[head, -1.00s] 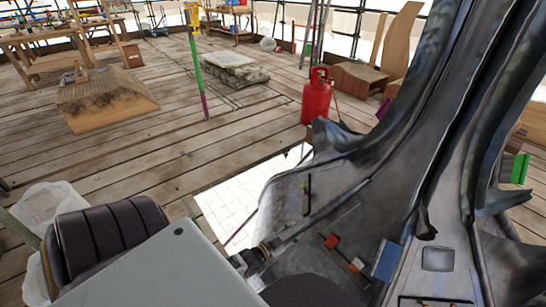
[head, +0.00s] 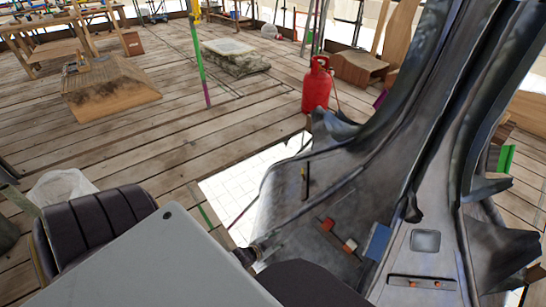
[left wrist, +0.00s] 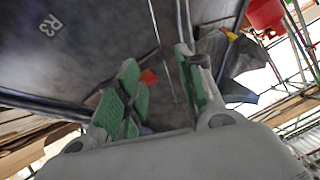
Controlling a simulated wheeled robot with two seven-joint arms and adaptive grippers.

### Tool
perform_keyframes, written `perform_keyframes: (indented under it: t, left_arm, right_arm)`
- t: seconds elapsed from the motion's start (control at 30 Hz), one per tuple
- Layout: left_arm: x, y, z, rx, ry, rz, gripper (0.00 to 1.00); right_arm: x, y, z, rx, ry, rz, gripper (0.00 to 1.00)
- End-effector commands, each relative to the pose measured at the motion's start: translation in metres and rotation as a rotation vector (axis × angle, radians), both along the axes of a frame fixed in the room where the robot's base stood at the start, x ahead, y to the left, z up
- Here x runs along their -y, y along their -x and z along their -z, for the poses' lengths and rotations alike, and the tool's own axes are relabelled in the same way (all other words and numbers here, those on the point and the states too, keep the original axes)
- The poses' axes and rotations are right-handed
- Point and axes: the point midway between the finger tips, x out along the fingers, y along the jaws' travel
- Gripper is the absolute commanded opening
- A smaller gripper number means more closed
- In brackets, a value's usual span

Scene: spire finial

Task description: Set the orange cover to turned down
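A red-orange piece (head: 328,224) sits on a dark strip on the grey metal spire (head: 425,205) in the head view; it looks like the orange cover, but whether it is up or down is too small to tell. An orange-red piece also shows between the fingers in the left wrist view (left wrist: 149,77). My left gripper (head: 252,254) is at the spire's lower left, partly hidden behind my grey arm. In the left wrist view its green-padded fingers (left wrist: 160,88) are apart, with nothing clearly held. My right gripper is not in view.
A white-and-red piece (head: 350,245) and a blue block (head: 378,241) sit beside the orange piece. A plate with small orange parts (head: 422,284) is lower right. A floor opening (head: 235,190) lies left of the spire. A red gas cylinder (head: 317,85) stands behind.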

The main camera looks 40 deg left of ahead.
Motion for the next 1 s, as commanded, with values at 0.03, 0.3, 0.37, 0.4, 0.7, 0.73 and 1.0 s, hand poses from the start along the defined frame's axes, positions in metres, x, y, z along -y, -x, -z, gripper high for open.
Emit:
perform_keyframes:
  t: [0.03,0.3,0.37,0.4,0.7,0.73,1.0]
  left_arm:
    - [0.000,0.003,0.001,-0.015,0.001,-0.002,0.37]
    - [0.001,0.013,0.013,-0.071,0.004,-0.012,0.37]
    - [0.001,0.014,0.014,-0.076,0.004,-0.013,0.37]
    - [0.001,0.015,0.014,-0.079,0.004,-0.013,0.37]
    - [0.001,0.016,0.016,-0.081,0.004,-0.013,0.37]
    - [0.001,0.016,0.016,-0.081,0.004,-0.013,0.35]
    - [0.001,-0.006,0.009,-0.051,0.004,-0.014,0.00]
  right_arm:
    - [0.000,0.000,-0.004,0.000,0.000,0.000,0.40]
    - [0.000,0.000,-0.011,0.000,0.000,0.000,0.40]
    - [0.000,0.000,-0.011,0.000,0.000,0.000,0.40]
    - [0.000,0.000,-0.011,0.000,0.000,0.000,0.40]
    - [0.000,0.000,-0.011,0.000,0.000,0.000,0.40]
    - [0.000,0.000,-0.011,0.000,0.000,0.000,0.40]
    - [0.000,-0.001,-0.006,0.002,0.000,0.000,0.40]
